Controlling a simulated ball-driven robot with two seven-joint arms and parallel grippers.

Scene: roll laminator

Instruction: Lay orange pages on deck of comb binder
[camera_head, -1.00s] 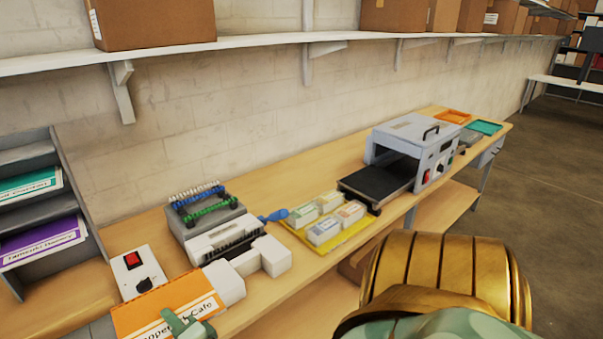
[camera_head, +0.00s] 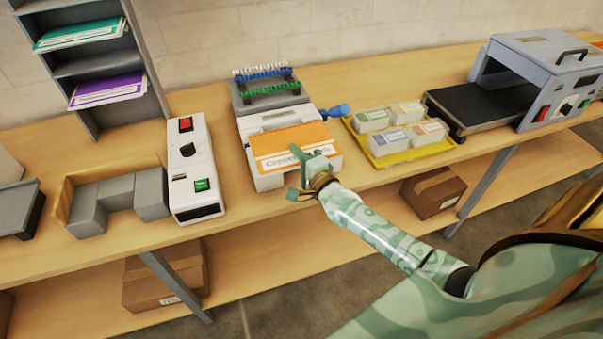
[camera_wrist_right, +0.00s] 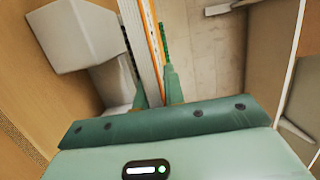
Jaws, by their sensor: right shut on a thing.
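The orange pages (camera_head: 290,140) with a white title band lie flat-looking over the front white deck of the comb binder (camera_head: 275,121). Whether they rest on it or hover just above is hard to tell. My right gripper (camera_head: 311,170) is shut on their near edge, at the front of the binder. In the right wrist view the pages (camera_wrist_right: 153,42) show edge-on as a thin orange and white strip between the fingers (camera_wrist_right: 155,85). The pages hide most of the deck. My left gripper is not in view.
A rack with blue and green combs (camera_head: 265,88) stands behind the deck. A yellow tray (camera_head: 410,151) of small boxes and the laminator (camera_head: 545,75) are to the right. A white control box (camera_head: 192,165) and a grey sorter (camera_head: 105,75) are to the left.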

